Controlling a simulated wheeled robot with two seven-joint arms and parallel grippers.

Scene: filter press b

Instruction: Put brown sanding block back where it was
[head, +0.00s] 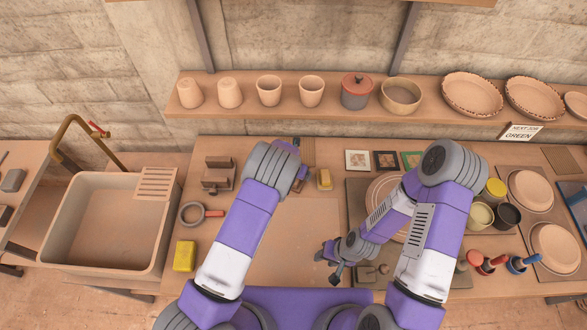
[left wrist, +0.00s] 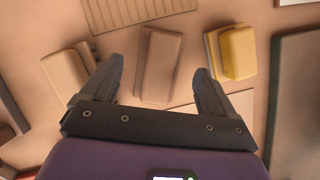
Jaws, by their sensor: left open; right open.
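In the left wrist view a brown block (left wrist: 162,65) lies on the tabletop, in line with the gap between the fingers of my left gripper (left wrist: 160,72). The fingers are open and I see no grip on it. A lighter tan block (left wrist: 68,76) lies by the left finger, and a yellow block (left wrist: 238,52) on a pale base lies beyond the right finger. My right gripper (head: 329,265) is open and empty over the table's front middle.
A ribbed board (left wrist: 135,10) lies behind the blocks. A yellow sponge (head: 184,256), a ring-shaped tool (head: 192,213) and a sink (head: 95,228) are at left. Plates, paint pots and brushes crowd the right. A shelf (head: 330,108) with pottery runs behind. A bare board (head: 295,235) lies mid-table.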

